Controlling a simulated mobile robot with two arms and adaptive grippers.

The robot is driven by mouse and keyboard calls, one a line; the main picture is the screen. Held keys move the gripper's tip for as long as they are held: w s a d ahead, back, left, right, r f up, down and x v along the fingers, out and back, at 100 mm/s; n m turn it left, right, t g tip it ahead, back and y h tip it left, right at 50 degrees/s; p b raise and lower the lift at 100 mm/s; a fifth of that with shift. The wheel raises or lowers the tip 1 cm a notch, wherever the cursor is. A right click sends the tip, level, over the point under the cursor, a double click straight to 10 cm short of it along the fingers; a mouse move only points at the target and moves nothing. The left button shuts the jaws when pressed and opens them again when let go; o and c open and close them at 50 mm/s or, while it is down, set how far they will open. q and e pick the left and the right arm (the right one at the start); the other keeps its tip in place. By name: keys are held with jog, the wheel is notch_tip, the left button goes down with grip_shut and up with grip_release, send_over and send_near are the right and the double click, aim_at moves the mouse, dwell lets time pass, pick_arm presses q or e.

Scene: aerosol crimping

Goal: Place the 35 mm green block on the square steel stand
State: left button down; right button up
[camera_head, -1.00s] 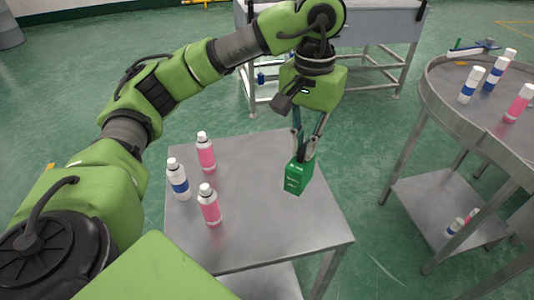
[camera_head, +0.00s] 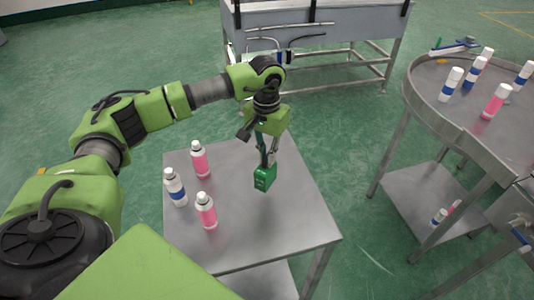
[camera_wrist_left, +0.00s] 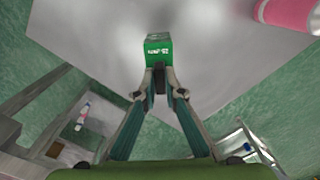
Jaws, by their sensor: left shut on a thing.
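The green block (camera_head: 264,179) is held between the fingertips of my left gripper (camera_head: 268,160), over the square steel stand (camera_head: 240,236). It also shows in the left wrist view (camera_wrist_left: 158,47), with white lettering on its face, between the fingertips (camera_wrist_left: 158,75). The stand's grey top fills the upper part of that view. I cannot tell for sure whether the block's underside touches the stand. My right gripper is in neither view.
Two pink-banded cans (camera_head: 200,159) (camera_head: 206,210) and a blue-banded can (camera_head: 175,186) stand on the stand's left side. A round steel table (camera_head: 440,112) with several cans is at the right. A steel bench (camera_head: 320,40) stands behind. The stand's front right is clear.

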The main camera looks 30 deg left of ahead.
pick_arm(q)
jog(key=shift+f, duration=0.2)
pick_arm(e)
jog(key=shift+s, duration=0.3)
pick_arm(q)
jog(key=shift+f, duration=0.2)
jog(key=c, duration=2.1)
grip_release()
jog(key=shift+r, duration=0.1)
jog(key=shift+c, duration=0.2)
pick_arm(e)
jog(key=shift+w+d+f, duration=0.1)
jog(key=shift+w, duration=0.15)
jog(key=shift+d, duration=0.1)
